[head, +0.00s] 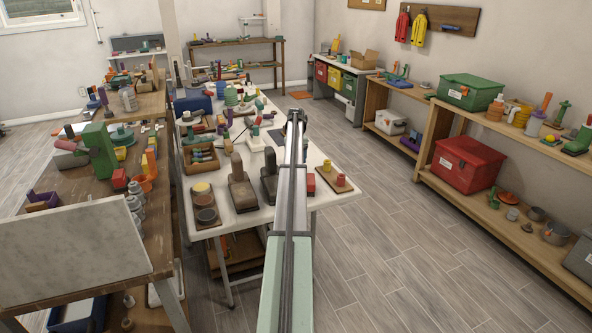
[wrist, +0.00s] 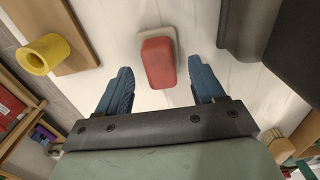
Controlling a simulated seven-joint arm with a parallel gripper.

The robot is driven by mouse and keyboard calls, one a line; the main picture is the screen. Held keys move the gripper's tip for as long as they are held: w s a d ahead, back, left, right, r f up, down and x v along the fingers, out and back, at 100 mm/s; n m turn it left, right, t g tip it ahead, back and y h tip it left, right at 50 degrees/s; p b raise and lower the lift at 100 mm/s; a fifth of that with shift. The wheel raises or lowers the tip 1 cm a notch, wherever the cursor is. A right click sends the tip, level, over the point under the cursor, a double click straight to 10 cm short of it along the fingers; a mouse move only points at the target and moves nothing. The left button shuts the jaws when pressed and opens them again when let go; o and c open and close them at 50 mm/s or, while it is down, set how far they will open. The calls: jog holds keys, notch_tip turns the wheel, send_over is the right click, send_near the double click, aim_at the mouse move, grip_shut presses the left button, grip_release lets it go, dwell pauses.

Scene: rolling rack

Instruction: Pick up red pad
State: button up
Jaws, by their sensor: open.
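The red pad (wrist: 157,55) is a small rounded red block lying on a pale base on the white table, in the upper middle of the wrist view. In the head view a red block, likely the same pad (head: 311,184), shows just right of my arm, partly hidden by it. My gripper (wrist: 160,68) is open and empty, with its two blue fingers on either side of the pad as seen from the wrist. I cannot tell how high the fingers are above the table. The fingers are not clear in the head view.
A wooden board (wrist: 75,28) with a yellow ring (wrist: 43,53) lies left of the pad in the wrist view. A dark block (wrist: 243,25) stands close on the right. The white table (head: 243,218) is crowded at left and back. A red bin (head: 468,163) stands on the right-hand rack.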

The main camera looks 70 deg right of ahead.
notch_tip(320, 180, down, 2)
jog(key=shift+f, duration=0.25)
jog(key=c, duration=1.1)
notch_tip(320, 180, up, 18)
dwell(0.3)
